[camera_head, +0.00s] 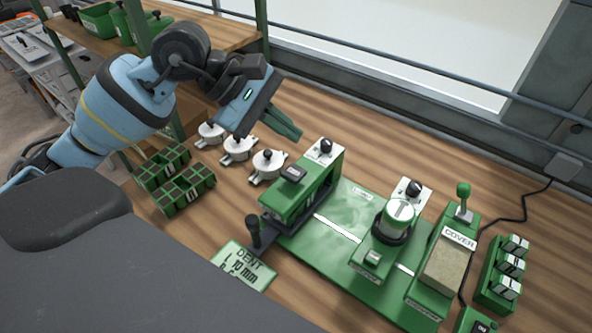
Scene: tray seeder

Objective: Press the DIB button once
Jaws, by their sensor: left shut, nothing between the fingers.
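The green tray seeder (345,222) lies on the wooden bench in the middle right. The middle station has a green-capped cylinder (400,211) and a small light button (373,257). No DIB lettering is readable, so I cannot tell which button is DIB. My left gripper (292,129) is shut and empty, its green fingers above and behind the left station, apart from the buttons. My right gripper is not in view.
A COVER block (447,263) with a green lever (463,195) stands at right. White round pieces with black knobs (238,149) and green cell trays (175,180) lie left.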

